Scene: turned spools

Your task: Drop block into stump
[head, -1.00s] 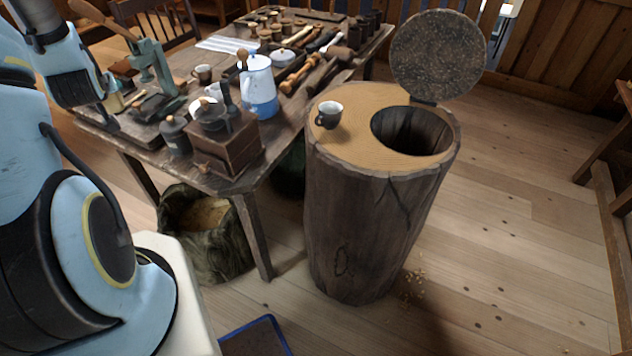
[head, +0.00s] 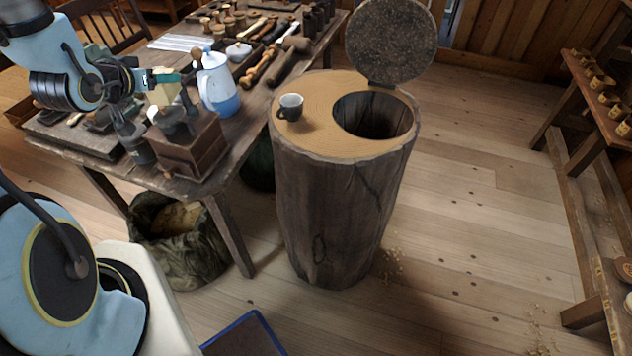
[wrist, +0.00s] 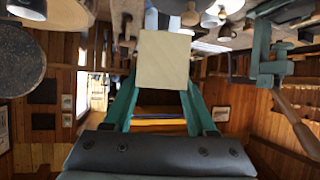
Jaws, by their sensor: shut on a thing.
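The stump (head: 328,215) is a tall bark-covered trunk standing on the floor, with a pale sawn top. A round dark hole (head: 385,124) opens in its top, and its speckled lid (head: 392,42) stands raised behind the hole. A pale cream block (wrist: 163,60) is between the teal fingers of my gripper in the wrist view. My gripper (head: 164,78) is shut on the block and holds it above the worktable, left of the stump in the head view. The block's lower part is partly hidden there by table objects.
The worktable (head: 215,190) is crowded with a blue-white pot (head: 217,88), a wooden grinder (head: 188,145) and tools. A sack (head: 175,235) sits below. Floor right of the stump is open.

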